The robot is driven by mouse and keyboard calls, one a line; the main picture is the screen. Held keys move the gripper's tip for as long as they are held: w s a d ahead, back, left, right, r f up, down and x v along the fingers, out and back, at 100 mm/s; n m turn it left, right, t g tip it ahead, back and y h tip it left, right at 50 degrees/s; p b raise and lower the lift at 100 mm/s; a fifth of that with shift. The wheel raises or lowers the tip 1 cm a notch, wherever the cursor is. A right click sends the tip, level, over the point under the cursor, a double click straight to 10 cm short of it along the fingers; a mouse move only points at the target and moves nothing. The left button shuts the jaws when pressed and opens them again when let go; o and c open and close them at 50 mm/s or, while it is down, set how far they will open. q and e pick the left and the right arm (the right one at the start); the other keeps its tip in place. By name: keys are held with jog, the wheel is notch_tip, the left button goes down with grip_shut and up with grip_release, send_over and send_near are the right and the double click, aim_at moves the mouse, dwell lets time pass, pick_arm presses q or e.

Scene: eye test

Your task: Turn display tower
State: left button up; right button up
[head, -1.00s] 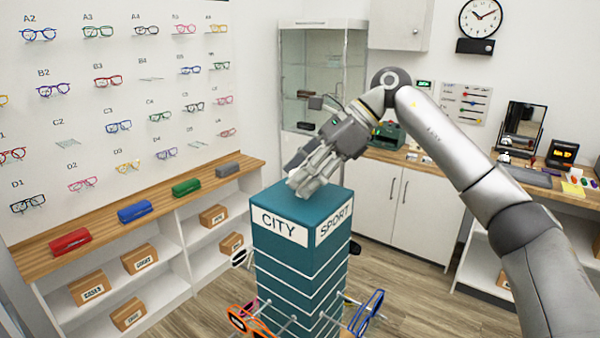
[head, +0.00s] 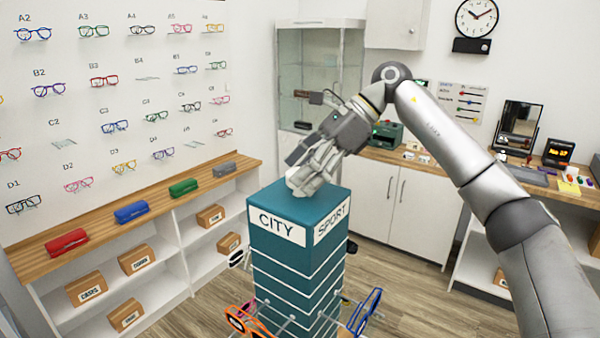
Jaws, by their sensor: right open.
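The display tower (head: 296,262) is a teal square column in the middle of the head view. Its top carries a CITY sign (head: 277,226) on the left-facing side and a SPORT sign (head: 331,220) on the right-facing side. Orange glasses (head: 240,319) and blue glasses (head: 365,312) hang on rods low on its sides. My right gripper (head: 306,186) is open, its fingers pointing down at the tower's top; I cannot tell whether they touch it. My left gripper is not in view.
Colored cases, including a red one (head: 66,242), lie on a wooden shelf at left below a wall of glasses. A glass cabinet (head: 318,80) stands behind. A counter with a mirror (head: 520,127) is at right. Wooden floor (head: 400,290) is free right of the tower.

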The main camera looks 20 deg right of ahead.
jog(key=v, duration=1.1)
